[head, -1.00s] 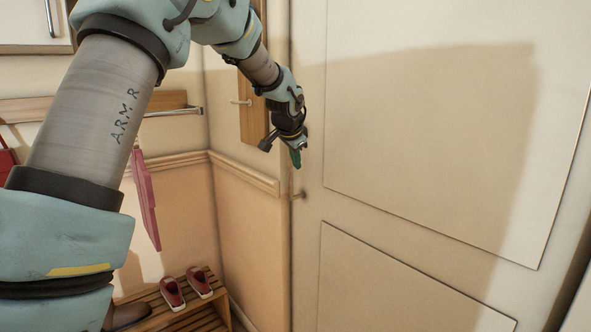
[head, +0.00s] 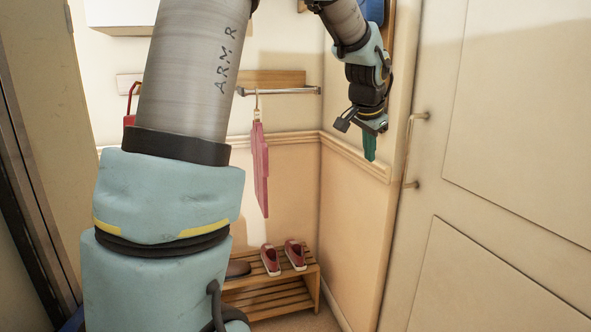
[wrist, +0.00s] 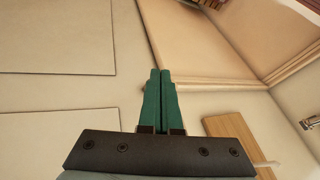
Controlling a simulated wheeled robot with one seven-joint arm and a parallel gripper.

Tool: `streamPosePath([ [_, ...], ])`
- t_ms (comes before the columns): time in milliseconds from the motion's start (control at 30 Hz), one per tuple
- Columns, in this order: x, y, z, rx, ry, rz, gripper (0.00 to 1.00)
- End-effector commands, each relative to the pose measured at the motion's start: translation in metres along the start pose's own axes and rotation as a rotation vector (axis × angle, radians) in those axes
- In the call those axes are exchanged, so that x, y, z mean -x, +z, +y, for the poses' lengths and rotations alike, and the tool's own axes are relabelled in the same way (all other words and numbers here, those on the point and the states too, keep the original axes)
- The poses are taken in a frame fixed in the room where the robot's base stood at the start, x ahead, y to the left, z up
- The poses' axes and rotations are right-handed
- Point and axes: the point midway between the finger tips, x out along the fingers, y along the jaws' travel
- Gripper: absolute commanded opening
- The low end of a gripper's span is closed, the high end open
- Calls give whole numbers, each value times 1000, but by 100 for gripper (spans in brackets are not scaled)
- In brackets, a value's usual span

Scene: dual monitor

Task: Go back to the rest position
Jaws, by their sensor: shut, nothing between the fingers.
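My gripper (head: 369,147) hangs at the end of my raised arm, fingers pointing down, in front of the corner wall beside the door. In the wrist view my gripper (wrist: 160,74) has its two green fingers side by side, shut with nothing between them. It touches nothing that I can see. My arm fills much of the left and middle of the head view and hides part of the wall and the shoe rack.
A white door (head: 480,231) with a handle (head: 412,150) stands at the right. A slatted shoe rack (head: 268,298) with red shoes (head: 283,257) is low in the corner. A pink item (head: 260,170) hangs from a rail (head: 290,90). A wooden panel shows in the wrist view (wrist: 229,133).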

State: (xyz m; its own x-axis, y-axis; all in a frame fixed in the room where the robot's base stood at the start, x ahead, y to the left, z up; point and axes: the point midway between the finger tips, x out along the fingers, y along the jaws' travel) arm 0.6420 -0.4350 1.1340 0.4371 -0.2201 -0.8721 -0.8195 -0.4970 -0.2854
Motion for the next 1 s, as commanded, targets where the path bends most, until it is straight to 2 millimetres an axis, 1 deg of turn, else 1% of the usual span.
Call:
streamPosePath([
  [33,-4,42,-8,90,2,-48,0],
  [67,-5,63,-10,143,4,-72,0],
  [100,-7,93,-12,215,7,-106,0],
  [167,-7,136,-12,328,8,-153,0],
  [200,-7,166,-10,402,9,-185,0],
  [267,-5,208,-3,516,10,-232,0],
  [300,-2,233,3,588,9,-259,0],
  [400,5,288,21,750,8,-321,0],
  [500,11,324,38,869,5,-364,0],
  [600,15,345,50,941,4,-390,0],
  [667,16,350,53,962,3,-396,0],
  [1000,16,351,54,966,3,-398,0],
])
